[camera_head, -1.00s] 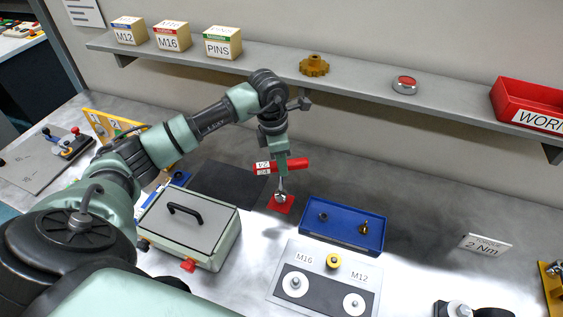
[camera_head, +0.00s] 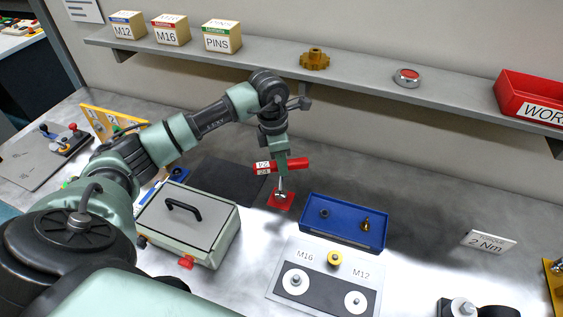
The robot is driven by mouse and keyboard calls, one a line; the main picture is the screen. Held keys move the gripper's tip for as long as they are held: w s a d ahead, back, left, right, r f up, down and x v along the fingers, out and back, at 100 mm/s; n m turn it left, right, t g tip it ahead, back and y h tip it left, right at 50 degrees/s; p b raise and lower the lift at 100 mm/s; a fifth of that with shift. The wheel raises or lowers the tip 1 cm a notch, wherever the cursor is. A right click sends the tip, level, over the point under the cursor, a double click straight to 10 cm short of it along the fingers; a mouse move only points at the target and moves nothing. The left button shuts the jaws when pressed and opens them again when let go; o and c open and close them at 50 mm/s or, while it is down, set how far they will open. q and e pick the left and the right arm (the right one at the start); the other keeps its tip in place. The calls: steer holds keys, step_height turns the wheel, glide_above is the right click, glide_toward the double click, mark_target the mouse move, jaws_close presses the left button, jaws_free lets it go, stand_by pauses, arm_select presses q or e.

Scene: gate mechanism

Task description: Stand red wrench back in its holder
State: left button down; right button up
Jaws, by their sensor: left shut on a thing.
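The red wrench (camera_head: 294,164) has a red handle with a white label at its left end. My left gripper (camera_head: 282,165) is shut on this handle, which lies roughly level across the fingers. A metal shaft (camera_head: 280,186) shows below the handle, above a red square base (camera_head: 281,200) on the bench. I cannot tell whether the shaft belongs to the wrench or the base, or whether the parts touch. The holder is not clearly identifiable. My right gripper is not in view.
A blue tray (camera_head: 308,229) with small parts lies to the right. A green box with a black handle (camera_head: 186,221) stands to the left. A plate marked M16 and M12 (camera_head: 312,251) is in front. A shelf (camera_head: 374,82) runs along the back wall.

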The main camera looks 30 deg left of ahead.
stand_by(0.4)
arm_select(q)
steer(key=c, duration=1.1)
jaws_free()
step_height(320, 180, up, 7)
steer(key=p, duration=0.3)
steer(key=shift+p, duration=0.35)
steer(key=shift+f, duration=0.1)
